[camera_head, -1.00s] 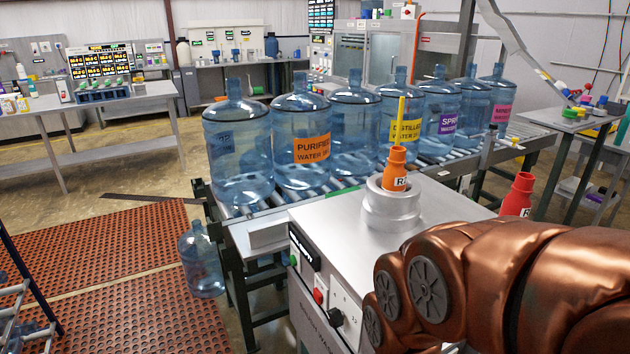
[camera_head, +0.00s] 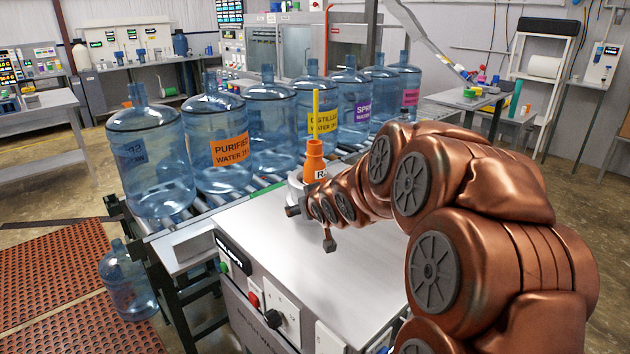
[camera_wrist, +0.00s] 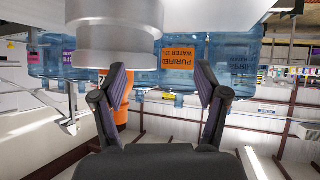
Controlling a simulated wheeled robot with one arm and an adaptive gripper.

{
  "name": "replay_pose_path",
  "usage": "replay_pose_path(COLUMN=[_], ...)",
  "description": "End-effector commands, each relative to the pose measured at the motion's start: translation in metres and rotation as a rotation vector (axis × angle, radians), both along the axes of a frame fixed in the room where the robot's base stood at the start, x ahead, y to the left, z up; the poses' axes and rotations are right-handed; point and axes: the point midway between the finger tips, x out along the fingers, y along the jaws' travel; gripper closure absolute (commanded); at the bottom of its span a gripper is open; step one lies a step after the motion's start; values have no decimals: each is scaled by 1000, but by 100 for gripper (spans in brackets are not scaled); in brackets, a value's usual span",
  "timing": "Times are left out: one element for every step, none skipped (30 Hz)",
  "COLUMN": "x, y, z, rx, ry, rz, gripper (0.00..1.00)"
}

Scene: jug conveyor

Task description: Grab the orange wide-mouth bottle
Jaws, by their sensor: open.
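An orange bottle (camera_head: 314,162) with a white label stands upright in a silver ring-shaped holder (camera_head: 297,188) on the metal cabinet, and a yellow stick (camera_head: 315,115) rises from its mouth. The wrist view looks upside down. There, an orange bottle (camera_wrist: 122,112) shows partly behind the left finger, against the pale cylindrical holder (camera_wrist: 116,40). My gripper (camera_wrist: 161,72) is open, with nothing clearly between its fingers. In the head view my gripper (camera_head: 311,229) is over the cabinet top, just in front of the holder. My arm hides the cabinet's right side.
Several large blue water jugs (camera_head: 152,165) stand on a roller conveyor behind the cabinet (camera_head: 260,230). Another jug (camera_head: 128,285) is on the floor at left. The cabinet's front left top is clear. A side table (camera_head: 465,98) with small coloured items stands at the back right.

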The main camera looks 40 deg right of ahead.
Motion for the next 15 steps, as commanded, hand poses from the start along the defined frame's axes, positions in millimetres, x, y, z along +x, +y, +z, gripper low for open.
replay_pose_path(x=[11,18,26,31,36,41,44,46,48,49,50,50,50,50,50], y=[-17,-25,-36,-44,-52,-61,-68,-74,-81,-87,-91,-96,-99,-102,-104], z=[6,11,18,24,30,37,41,47,54,59,62,67,69,71,74], rx=[0,-2,-3,-4,-6,-9,-8,-9,-10,-12,-12,-12,-12,-11,-11], ry=[-61,-103,-159,-199,-241,-294,-329,-367,-409,-442,-467,-498,-519,-535,-554], rz=[-1,2,9,13,18,26,32,36,44,50,55,62,66,70,75], gripper=[27,27,27,27,27,27,27,27,27,27,27,27,27,27,27])
